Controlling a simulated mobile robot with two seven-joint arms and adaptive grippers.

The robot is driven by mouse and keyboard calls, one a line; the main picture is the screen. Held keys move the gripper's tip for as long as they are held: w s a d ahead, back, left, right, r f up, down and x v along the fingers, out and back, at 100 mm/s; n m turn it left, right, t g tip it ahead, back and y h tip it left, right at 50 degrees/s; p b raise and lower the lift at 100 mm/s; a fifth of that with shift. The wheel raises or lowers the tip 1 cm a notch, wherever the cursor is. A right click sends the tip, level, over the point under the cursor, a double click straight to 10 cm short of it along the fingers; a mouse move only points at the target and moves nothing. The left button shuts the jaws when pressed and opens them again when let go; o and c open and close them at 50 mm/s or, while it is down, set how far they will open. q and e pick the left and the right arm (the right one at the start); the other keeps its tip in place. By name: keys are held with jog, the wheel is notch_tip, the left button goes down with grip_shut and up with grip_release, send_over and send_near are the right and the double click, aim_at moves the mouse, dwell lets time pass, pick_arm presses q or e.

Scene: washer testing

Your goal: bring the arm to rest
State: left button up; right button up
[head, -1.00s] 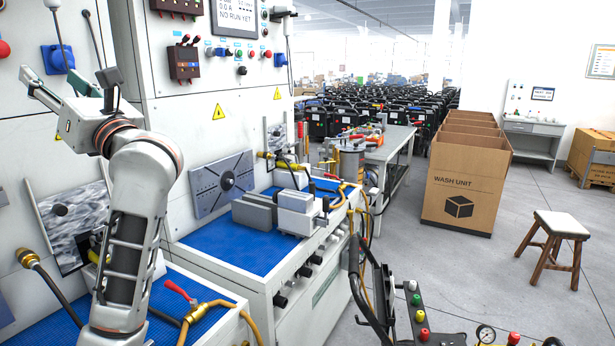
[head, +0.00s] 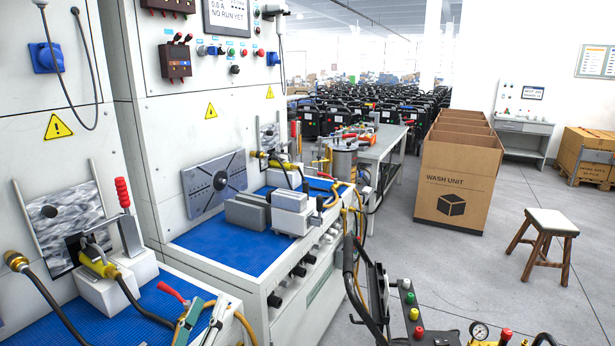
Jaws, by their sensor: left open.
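My right gripper is not in view.
A clamp with a red handle (head: 123,193) stands on the near bench by a yellow connector (head: 100,264). The second bench holds grey blocks (head: 292,212) on blue matting. A wash unit carton (head: 458,185) and a stool (head: 545,232) stand on open floor at right.

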pick_arm(q)
jog(key=s+f+m+g, duration=0.2)
jog(key=s+f+g, duration=0.1)
jog(key=s+f, duration=0.4)
jog(key=s+f+m+g, duration=0.3)
jog(key=s+f, duration=0.5)
jog(key=f, duration=0.6)
jog(key=s+f+m+g+y, duration=0.1)
jog(key=s+f+m+g, duration=0.1)
jog(key=s+f+g, duration=0.2)
jog(key=s+f, duration=0.3)
jog(key=f, duration=0.4)
jog(key=shift+s+m+g, duration=0.15)
jog(key=shift+m+g, duration=0.15)
jog(key=shift+g, duration=0.1)
jog(key=c, duration=0.5)
jog(key=shift+o, duration=0.2)
